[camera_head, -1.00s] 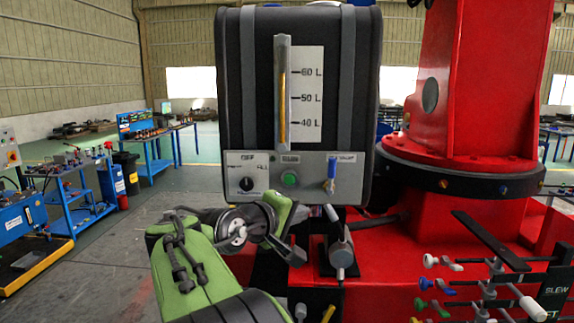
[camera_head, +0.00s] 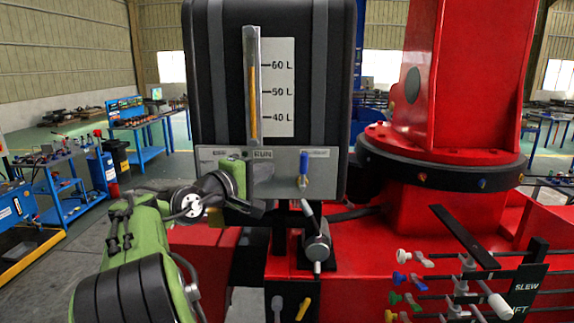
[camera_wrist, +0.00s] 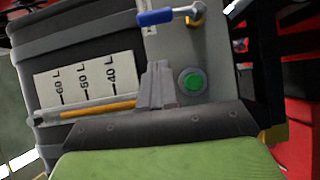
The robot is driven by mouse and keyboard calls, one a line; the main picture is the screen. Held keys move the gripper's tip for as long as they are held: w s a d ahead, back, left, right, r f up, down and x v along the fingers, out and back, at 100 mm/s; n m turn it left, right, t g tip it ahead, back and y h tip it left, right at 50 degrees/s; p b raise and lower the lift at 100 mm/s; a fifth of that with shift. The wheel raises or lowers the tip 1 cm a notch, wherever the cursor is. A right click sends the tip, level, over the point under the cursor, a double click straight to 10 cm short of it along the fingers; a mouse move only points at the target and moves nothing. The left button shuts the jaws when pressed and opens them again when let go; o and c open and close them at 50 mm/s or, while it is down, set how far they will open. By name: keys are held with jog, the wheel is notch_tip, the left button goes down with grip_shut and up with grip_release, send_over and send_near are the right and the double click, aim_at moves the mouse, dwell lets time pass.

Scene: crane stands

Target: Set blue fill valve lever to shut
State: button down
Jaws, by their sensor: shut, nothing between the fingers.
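The blue fill valve lever (camera_head: 303,162) is on the right part of the grey control panel (camera_head: 331,176) below the tank gauge. Its blue handle points up from its pivot. It also shows at the top of the wrist view (camera_wrist: 156,18), with a metal stem and brass fitting. My gripper (camera_head: 266,172) is shut and empty, in front of the panel to the left of the lever and apart from it. In the wrist view its closed grey fingers (camera_wrist: 157,84) lie beside the green button (camera_wrist: 191,82). The knob on the panel's left is hidden behind my arm.
The black tank (camera_head: 222,75) with its level gauge (camera_head: 252,90) rises above the panel. A grey-handled valve (camera_head: 317,250) stands below it. Several coloured levers (camera_head: 410,280) are at lower right. The red crane column (camera_head: 455,80) stands right.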

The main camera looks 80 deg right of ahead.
aim_at(303, 173)
jog(key=s+d, duration=0.4)
jog(key=shift+s+d+f, duration=0.1)
jog(key=shift+s+d, duration=0.05)
jog(key=shift+s, duration=0.25)
jog(key=shift+w, duration=0.1)
